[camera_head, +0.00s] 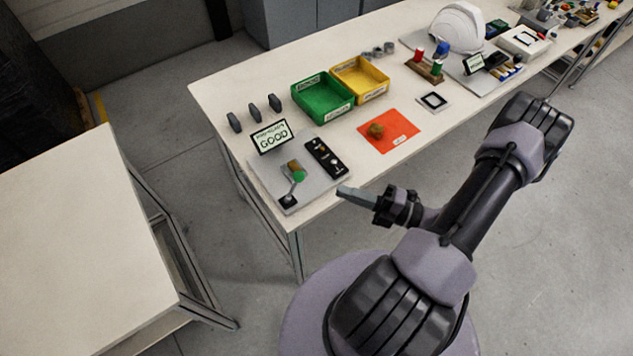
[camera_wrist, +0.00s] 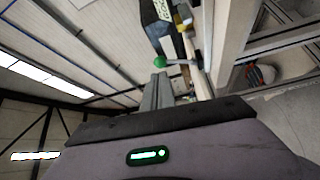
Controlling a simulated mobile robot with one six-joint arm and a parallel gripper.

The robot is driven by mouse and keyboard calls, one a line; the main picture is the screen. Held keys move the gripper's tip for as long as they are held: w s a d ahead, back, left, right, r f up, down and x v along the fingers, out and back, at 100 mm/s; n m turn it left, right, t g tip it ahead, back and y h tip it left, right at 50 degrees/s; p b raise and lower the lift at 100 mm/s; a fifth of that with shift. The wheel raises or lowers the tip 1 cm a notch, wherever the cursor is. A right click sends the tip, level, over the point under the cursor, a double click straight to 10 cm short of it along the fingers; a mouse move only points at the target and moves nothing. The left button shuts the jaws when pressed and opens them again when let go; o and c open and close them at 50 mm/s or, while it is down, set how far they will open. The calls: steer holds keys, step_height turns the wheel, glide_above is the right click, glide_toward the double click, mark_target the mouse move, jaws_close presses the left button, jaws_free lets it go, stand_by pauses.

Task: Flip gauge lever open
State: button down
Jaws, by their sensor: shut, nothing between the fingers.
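The gauge (camera_head: 318,181) is a grey plate near the front left corner of the table. Its lever (camera_head: 293,187) has a green knob (camera_head: 299,176) and rises from a dark pivot at the plate's front. A small brownish-yellow piece lies beside the knob. A display (camera_head: 271,137) reading "GOOD" stands behind the plate. My gripper (camera_head: 340,191) is shut and empty, just right of the plate, pointing left, apart from the lever. In the wrist view, the green knob (camera_wrist: 159,62) shows just beyond my fingertips (camera_wrist: 160,76).
A black button strip (camera_head: 326,158) lies on the plate's right side. An orange mat (camera_head: 389,132) with a brown part, a green bin (camera_head: 322,97) and a yellow bin (camera_head: 360,80) stand farther right and back. Several dark grey pieces (camera_head: 255,112) stand at the back left.

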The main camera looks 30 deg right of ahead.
mark_target(293, 186)
steer(key=b+x, duration=0.1)
steer(key=x, duration=0.7)
steer(key=shift+b, duration=0.3)
steer(key=shift+r, duration=0.1)
